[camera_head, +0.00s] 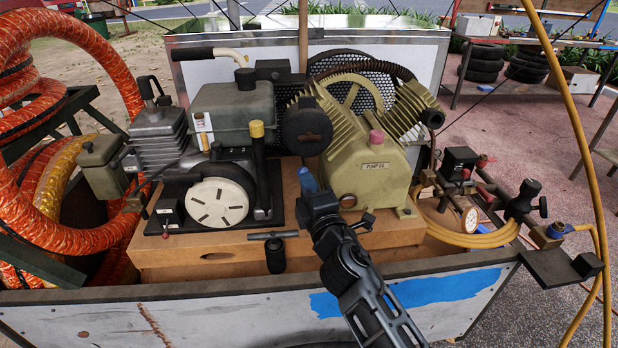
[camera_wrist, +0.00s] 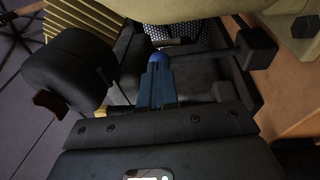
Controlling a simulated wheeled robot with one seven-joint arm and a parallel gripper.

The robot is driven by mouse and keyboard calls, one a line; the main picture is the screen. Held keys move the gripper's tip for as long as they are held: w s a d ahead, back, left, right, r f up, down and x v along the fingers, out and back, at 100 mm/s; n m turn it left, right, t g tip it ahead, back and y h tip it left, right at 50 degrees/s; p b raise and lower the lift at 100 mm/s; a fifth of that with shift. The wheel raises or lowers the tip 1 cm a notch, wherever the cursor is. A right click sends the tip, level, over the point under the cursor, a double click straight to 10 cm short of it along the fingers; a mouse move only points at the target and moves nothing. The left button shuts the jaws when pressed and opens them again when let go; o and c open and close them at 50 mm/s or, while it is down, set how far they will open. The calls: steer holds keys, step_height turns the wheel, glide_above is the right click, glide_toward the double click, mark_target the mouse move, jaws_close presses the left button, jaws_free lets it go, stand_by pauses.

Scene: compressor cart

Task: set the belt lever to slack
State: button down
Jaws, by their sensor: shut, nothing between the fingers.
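My gripper (camera_head: 309,181) is shut and empty, between the engine and the olive compressor pump. In the wrist view its dark blue fingers (camera_wrist: 157,88) are together. A brighter blue rounded end (camera_wrist: 158,59) shows at their tips; I cannot tell whether it is a knob beyond them. A short lever with a black block end (camera_head: 367,221) stands just right of my gripper. It also shows in the wrist view as a rod with a black block (camera_wrist: 257,48), apart from the fingers. No label shows that this is the belt lever. My wrist hides part of the base.
The engine (camera_head: 225,120) stands left with a yellow-capped upright handle (camera_head: 257,145). The compressor pump (camera_head: 368,150) stands right, with a gauge (camera_head: 469,220) beyond. A black T-handle (camera_head: 274,250) is on the wooden base's front. The cart's front wall (camera_head: 220,325) lies below my arm.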

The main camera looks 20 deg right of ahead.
mark_target(307, 170)
steer(key=w, duration=0.1)
steer(key=w+p, duration=0.1)
steer(key=w+d+r+p, duration=0.1)
steer(key=shift+r+g, duration=0.1)
steer(key=shift+g, duration=0.3)
steer(key=shift+w, duration=0.1)
steer(key=shift+r, duration=0.1)
